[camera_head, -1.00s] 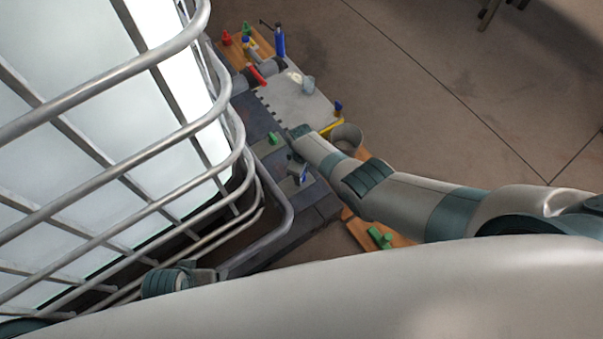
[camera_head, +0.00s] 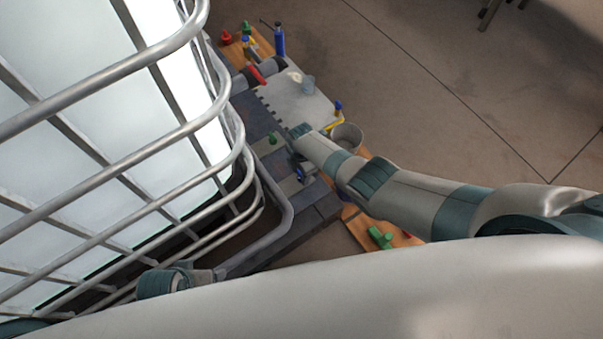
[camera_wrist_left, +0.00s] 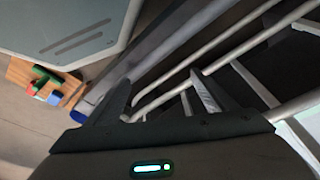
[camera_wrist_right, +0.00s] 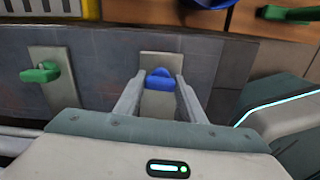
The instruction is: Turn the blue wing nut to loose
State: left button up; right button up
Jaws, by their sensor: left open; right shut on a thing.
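The blue wing nut (camera_wrist_right: 160,80) sits on a pale plate (camera_wrist_right: 158,102) in the right wrist view. My right gripper (camera_wrist_right: 158,88) has one finger on each side of it and is shut on it. In the head view, the blue wing nut (camera_head: 299,174) is a small patch, partly hidden by my right gripper (camera_head: 298,168). The nut's exact angle is hard to read. My left gripper (camera_wrist_left: 160,95) is open and empty beside the metal cage bars, low in the head view (camera_head: 212,276).
A green wing nut (camera_wrist_right: 41,73) sits on its own plate to the left. The metal cage (camera_head: 228,120) fills the left of the head view. A grey bucket (camera_head: 347,136) and a wooden board with green pieces (camera_head: 380,238) lie near my right arm. Open floor lies at right.

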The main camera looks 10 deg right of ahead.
jog(key=n, duration=0.3)
jog(key=shift+n+b, duration=0.35)
jog(key=shift+n, duration=0.45)
jog(key=n+b, duration=0.1)
jog(key=n, duration=0.4)
jog(key=shift+f+n, duration=0.1)
jog(key=shift+n, duration=0.3)
jog(key=shift+n+b, duration=0.35)
jog(key=shift+n, duration=0.05)
pick_arm(q)
jog(key=shift+w+d+r+t+h, duration=0.25)
jog(key=shift+w+d+t, duration=0.1)
jog(key=shift+d, duration=0.3)
jog(key=shift+w+d+r+t+h, duration=0.15)
jog(key=shift+w+d+r+t, duration=0.15)
jog(key=shift+d, duration=0.3)
jog(key=shift+s+d+f, duration=0.1)
jog(key=shift+s, duration=0.1)
pick_arm(e)
jog(key=shift+n, duration=0.3)
